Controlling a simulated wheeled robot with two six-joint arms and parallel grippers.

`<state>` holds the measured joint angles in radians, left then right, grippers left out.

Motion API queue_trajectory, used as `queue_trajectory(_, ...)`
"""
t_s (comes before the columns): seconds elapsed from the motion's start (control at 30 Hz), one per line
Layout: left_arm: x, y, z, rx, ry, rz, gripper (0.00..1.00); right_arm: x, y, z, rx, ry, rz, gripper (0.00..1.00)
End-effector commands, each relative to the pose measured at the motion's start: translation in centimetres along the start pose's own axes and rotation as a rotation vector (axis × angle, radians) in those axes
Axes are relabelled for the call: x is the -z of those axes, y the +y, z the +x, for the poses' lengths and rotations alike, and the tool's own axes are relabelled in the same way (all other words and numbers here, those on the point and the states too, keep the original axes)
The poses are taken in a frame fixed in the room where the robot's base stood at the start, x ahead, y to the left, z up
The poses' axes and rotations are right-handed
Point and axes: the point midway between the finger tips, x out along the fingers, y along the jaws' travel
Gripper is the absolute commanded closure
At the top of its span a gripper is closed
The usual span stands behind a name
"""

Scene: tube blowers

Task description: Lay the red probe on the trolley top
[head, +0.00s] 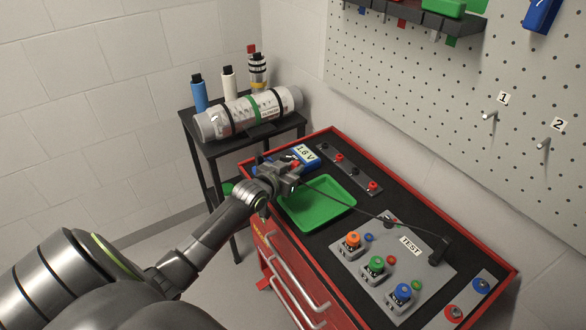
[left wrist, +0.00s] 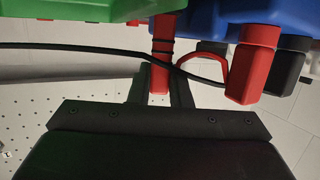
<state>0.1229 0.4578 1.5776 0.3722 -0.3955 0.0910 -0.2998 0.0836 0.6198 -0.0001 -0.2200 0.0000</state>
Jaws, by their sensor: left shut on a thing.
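My left gripper (head: 291,176) is over the trolley top, between the blue meter and the green tray. In the left wrist view, the left gripper (left wrist: 161,88) is shut on the red probe (left wrist: 162,45), a slim red stick with dark bands. A thin red lead loops beside the probe, and a black cable crosses it. In the head view the jaws mostly hide the probe. The trolley top (head: 392,207) is a dark surface with a red rim. I cannot tell whether the probe touches it. My right gripper is not in view.
The blue meter (head: 311,163) reads 1.6 V; its red plug (left wrist: 252,68) shows in the wrist view. The green tray (head: 330,206) is empty. A TEST panel (head: 433,262) with colored buttons, a grey terminal strip (head: 357,175) and a cable lie nearby. A side table (head: 293,124) holds a cylinder.

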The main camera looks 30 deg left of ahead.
Motion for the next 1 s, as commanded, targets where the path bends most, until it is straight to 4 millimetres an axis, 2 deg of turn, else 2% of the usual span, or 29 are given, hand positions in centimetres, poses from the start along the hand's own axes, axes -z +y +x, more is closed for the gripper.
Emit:
queue_trajectory(0.07,-0.3,0.0,0.1,0.000,0.000,0.000,1.00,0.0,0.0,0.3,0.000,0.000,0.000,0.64)
queue_trajectory(0.1,-0.2,0.0,0.1,0.000,0.000,0.000,0.77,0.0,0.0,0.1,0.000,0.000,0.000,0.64)
queue_trajectory(0.23,-0.2,0.0,0.1,0.000,0.000,0.000,0.61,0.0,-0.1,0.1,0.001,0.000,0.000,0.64)
queue_trajectory(0.57,0.1,0.0,0.0,0.000,0.000,0.000,0.61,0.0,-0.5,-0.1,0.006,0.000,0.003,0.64)
queue_trajectory(0.67,0.1,0.0,-0.6,0.000,-0.001,0.000,0.61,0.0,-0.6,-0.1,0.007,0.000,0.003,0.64)
queue_trajectory(0.77,0.0,-0.1,-1.9,0.001,-0.002,0.003,0.61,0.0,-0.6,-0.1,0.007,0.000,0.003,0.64)
queue_trajectory(1.0,0.0,0.0,-6.4,0.000,-0.002,0.004,0.61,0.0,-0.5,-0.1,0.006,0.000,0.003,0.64)
